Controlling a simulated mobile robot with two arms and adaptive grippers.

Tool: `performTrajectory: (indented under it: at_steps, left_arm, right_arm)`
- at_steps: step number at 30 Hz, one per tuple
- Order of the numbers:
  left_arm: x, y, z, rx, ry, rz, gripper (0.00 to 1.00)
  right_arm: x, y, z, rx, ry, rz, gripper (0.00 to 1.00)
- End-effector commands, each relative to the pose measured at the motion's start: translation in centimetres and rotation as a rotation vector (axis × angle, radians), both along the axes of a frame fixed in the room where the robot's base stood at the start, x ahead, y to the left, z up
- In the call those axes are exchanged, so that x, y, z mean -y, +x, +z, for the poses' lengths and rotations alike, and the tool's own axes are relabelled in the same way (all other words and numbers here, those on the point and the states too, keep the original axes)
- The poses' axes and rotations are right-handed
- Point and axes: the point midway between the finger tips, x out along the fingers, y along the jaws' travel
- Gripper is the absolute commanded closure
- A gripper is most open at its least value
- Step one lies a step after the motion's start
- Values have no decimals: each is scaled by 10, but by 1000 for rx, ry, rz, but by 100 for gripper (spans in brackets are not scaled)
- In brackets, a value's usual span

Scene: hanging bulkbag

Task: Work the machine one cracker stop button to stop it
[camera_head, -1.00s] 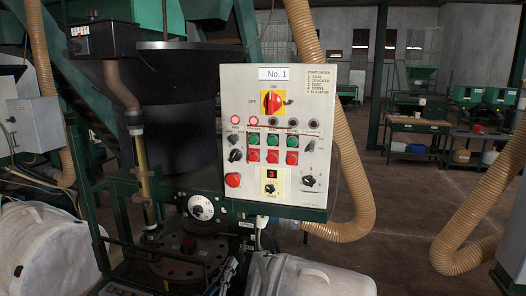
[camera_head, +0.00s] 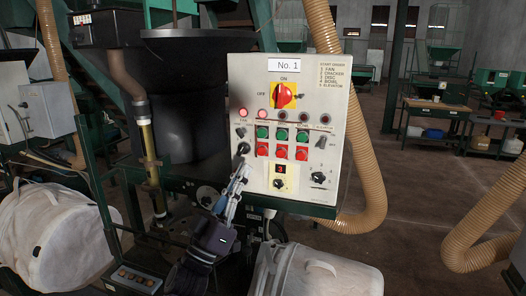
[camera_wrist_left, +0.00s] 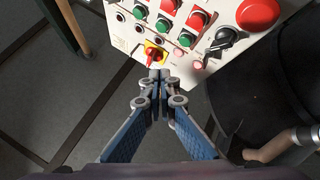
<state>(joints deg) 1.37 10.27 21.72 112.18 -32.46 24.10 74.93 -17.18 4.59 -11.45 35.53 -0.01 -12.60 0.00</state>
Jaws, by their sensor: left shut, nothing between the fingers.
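The white No. 1 control panel (camera_head: 335,110) faces me in the head view. The leftmost red button in its red row, under the leftmost green one, appears to be the cracker stop button (camera_head: 262,150); it also shows in the left wrist view (camera_wrist_left: 197,18). The lamps above fan and cracker glow red. In the wrist view the shut fingertips (camera_wrist_left: 158,75) are near the red-and-yellow main switch (camera_wrist_left: 153,54). My right gripper is out of view.
A green button (camera_head: 263,132) sits above the red one, and a black knob (camera_head: 243,148) is close to the left. A large red knob shows in the wrist view (camera_wrist_left: 258,12). A tan hose (camera_head: 368,150) hangs right of the panel; a white bag (camera_head: 315,272) is below.

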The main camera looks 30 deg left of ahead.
Motion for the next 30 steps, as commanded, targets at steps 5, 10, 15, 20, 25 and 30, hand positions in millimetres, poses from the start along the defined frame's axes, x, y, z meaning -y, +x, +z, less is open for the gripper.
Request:
performTrajectory:
  at_steps: [5,10,15,20,25,30]
  left_arm:
    - [0,1,0,0,-1,1,100]
    - [-3,12,-1,1,0,0,100]
    - [-8,35,-2,1,0,0,100]
    - [-14,57,-2,1,-1,1,100]
    - [-18,75,-1,0,-1,-1,100]
    - [-20,84,-1,-1,0,0,100]
  right_arm:
    - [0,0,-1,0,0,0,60]
    - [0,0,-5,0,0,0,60]
    - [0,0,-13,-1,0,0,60]
    - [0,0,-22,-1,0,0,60]
    - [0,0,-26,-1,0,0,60]
    - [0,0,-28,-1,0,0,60]
